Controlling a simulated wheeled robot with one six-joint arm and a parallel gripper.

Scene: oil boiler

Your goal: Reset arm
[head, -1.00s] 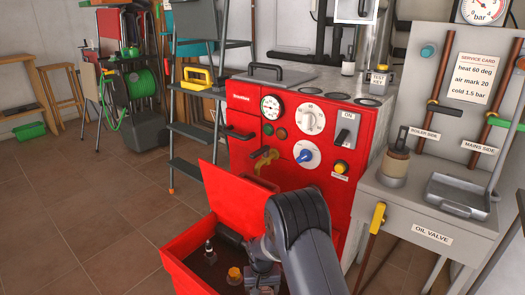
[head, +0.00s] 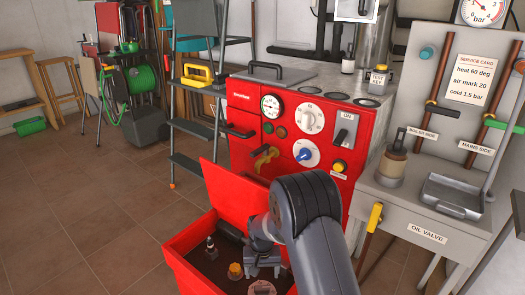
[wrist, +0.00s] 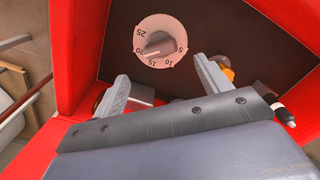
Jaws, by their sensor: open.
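My gripper (head: 264,269) is open and empty, inside or just above the open red box (head: 188,266) on the floor. In the wrist view my gripper's two fingers (wrist: 163,76) stand apart. In the head view the dial (head: 262,287) shows at the lower edge, partly cut off. My arm bends down over the box's right side and hides part of it.
An orange-topped item (head: 235,271) and a small dark bottle (head: 210,246) stand in the box. Its red lid (head: 234,198) stands up at the back. The red boiler (head: 290,140) is behind, a grey bench (head: 420,215) with a tray at right. The tiled floor (head: 80,215) is clear at left.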

